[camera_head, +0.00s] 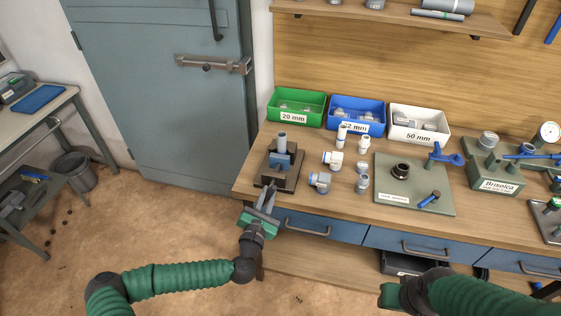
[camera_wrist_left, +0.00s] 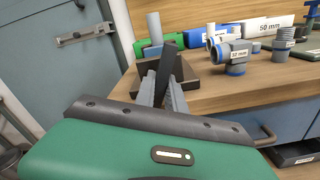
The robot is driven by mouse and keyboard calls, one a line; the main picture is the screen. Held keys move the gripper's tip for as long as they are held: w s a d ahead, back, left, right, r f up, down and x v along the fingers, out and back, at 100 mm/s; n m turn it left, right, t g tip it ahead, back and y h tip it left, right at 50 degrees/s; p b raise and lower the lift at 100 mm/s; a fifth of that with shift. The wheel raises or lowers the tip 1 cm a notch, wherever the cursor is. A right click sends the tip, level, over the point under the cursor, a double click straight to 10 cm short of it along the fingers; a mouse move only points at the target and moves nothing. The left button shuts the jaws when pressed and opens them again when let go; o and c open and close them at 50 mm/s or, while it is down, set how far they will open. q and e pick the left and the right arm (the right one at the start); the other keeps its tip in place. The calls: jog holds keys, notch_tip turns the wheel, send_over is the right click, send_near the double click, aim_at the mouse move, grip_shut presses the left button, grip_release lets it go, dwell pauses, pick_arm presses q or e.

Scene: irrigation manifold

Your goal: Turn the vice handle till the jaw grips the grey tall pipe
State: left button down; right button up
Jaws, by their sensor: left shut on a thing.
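The vice (camera_head: 284,178) has a dark base near the left front edge of the bench, with a blue jaw (camera_head: 281,160). The grey tall pipe (camera_head: 282,141) stands upright at the jaw; the pipe (camera_wrist_left: 154,26) and jaw also show in the left wrist view. I cannot tell whether the jaw touches the pipe. My left gripper (camera_head: 267,192) is at the front of the vice, shut on the dark vice handle (camera_wrist_left: 166,68), which tilts up between the fingers. My right gripper (camera_head: 391,295) is low, in front of the bench, with its fingers not clearly visible.
White and grey fittings (camera_head: 333,160) stand right of the vice. Green (camera_head: 297,106), blue (camera_head: 357,113) and white (camera_head: 419,122) bins line the back. A green plate (camera_head: 420,196) with a black fitting lies farther right. Drawers with handles are below the bench edge.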

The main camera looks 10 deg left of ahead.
pick_arm(q)
jog(key=shift+r+m+p, duration=0.2)
jog(key=shift+m+p, duration=0.45)
jog(key=shift+m, duration=0.55)
jog(key=shift+f+m, duration=0.1)
jog(key=shift+m, duration=0.5)
jog(key=shift+f, duration=0.15)
jog(key=shift+m, duration=0.3)
jog(key=shift+r+m+p, duration=0.2)
jog(key=shift+m+p, duration=0.2)
jog(key=shift+p, duration=0.1)
jog(key=c, duration=1.7)
grip_release()
jog(key=shift+f, duration=0.2)
jog(key=o, duration=0.4)
